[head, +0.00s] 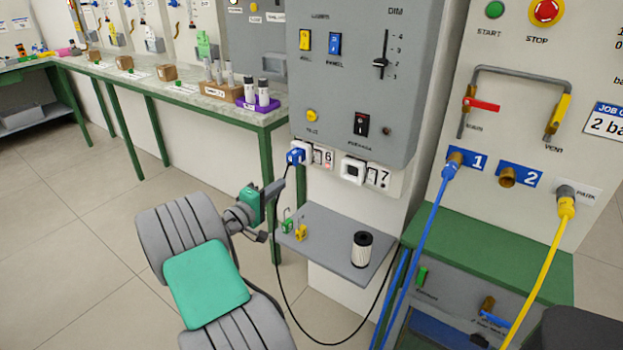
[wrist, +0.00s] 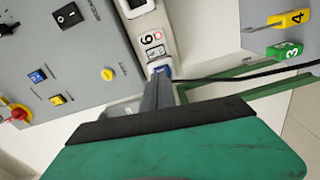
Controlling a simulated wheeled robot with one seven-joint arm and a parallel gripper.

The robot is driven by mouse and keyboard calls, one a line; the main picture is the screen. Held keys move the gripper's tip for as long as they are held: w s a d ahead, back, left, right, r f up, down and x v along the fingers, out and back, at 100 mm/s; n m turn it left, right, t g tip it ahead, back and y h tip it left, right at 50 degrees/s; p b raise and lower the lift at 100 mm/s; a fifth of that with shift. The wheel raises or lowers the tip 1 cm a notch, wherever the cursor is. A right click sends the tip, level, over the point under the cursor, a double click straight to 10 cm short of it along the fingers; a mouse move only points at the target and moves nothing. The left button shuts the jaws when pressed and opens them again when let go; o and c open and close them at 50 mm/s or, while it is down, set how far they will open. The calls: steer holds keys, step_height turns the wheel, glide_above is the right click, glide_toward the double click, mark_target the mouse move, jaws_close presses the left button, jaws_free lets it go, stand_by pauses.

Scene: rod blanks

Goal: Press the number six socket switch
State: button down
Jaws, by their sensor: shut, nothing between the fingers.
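The number six socket, on the white strip below the grey control box, holds a blue plug (head: 295,156) with a black cable. Its small white rocker switch (head: 318,157) is just right of the plug, beside the "6" label (head: 328,157), which has a red mark under it. In the wrist view the switch (wrist: 155,52) shows between the "6" label (wrist: 149,39) and the blue plug (wrist: 162,71). My gripper (head: 284,183) is shut and empty, below and left of the plug. In the wrist view its fingers (wrist: 158,80) point toward the plug and switch; contact cannot be told.
The number seven socket (head: 353,170) and its switch (head: 372,176) are to the right. A grey shelf (head: 330,240) below carries padlocks and a black-capped filter (head: 361,249). The plug's cable hangs down near my gripper. A workbench (head: 215,92) stands left.

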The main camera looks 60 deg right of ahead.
steer(key=shift+s+d+n+h, duration=0.5)
steer(key=shift+s+d+h, duration=0.1)
steer(key=shift+h, duration=0.1)
steer(key=p, duration=0.2)
glide_toward(317, 155)
steer(key=d, duration=0.6)
steer(key=shift+s+d+r, duration=0.4)
